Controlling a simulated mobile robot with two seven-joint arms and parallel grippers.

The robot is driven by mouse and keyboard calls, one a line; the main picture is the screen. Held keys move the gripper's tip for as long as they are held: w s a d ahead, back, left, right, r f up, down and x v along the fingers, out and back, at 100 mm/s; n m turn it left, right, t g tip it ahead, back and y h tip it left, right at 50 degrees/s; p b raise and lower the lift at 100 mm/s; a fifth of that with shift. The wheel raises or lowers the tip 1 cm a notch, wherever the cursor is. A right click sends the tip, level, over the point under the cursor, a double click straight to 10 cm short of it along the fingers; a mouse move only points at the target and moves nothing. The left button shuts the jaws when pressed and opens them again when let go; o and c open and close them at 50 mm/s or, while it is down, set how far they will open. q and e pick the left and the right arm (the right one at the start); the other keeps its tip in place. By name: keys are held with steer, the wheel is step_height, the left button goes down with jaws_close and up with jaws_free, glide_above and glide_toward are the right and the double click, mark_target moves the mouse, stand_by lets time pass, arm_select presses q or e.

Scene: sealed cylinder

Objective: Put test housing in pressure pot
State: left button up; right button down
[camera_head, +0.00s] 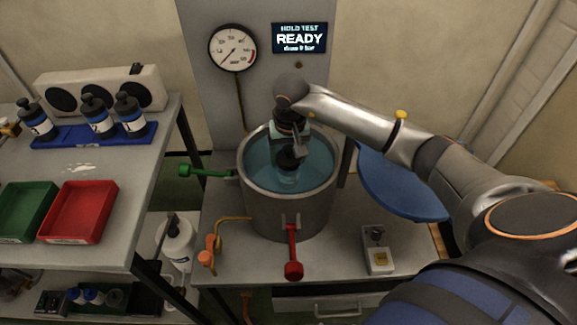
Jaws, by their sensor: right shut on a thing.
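The pressure pot (262,209) is an open grey metal cylinder with blue-tinted water in it, standing on the bench at the centre. My right gripper (290,150) reaches in over the pot from the right and points down. It is shut on the dark-topped test housing (289,161), which is inside the pot's mouth, with its lower part at or under the water. Whether the housing touches the pot's floor cannot be seen. My left gripper is not in view.
A blue round lid (400,190) is at the pot's right. Green (190,172) and red (292,250) handles stick out from the pot. Several similar dark bottles stand on a blue rack (75,137) on the left table, near green (27,210) and red (78,212) trays. A display (299,39) reads READY.

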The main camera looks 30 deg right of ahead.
steer(key=shift+f, duration=1.8)
jaws_free()
steer(key=r, duration=0.4)
steer(key=s+r, duration=0.1)
steer(key=r, duration=0.7)
steer(key=shift+s+a, duration=0.2)
steer(key=shift+a, duration=0.1)
